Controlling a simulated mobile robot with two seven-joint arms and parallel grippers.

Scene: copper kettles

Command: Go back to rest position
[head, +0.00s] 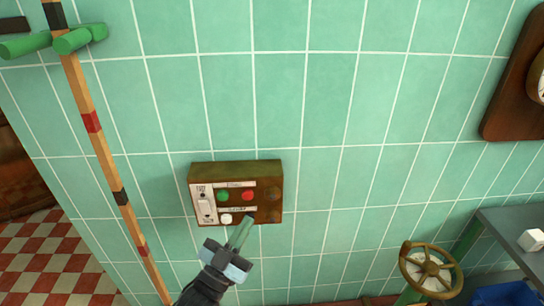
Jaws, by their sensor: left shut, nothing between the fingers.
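My left gripper (244,227) comes up from the bottom of the head view, with its greenish fingers together and nothing between them. Its fingertips overlap the lower edge of a brown control box (235,169) on the wall. I cannot tell whether they touch it. The box has a green button (223,196), a red button (248,195), a white button (226,218) and a pale switch plate (206,209) on its left side. The fingers hide part of the lower row. My right gripper is not in view.
Green tiles (330,110) cover the wall. A striped pole (97,140) with green pegs (80,38) stands left. A wooden clock (512,90) hangs upper right.

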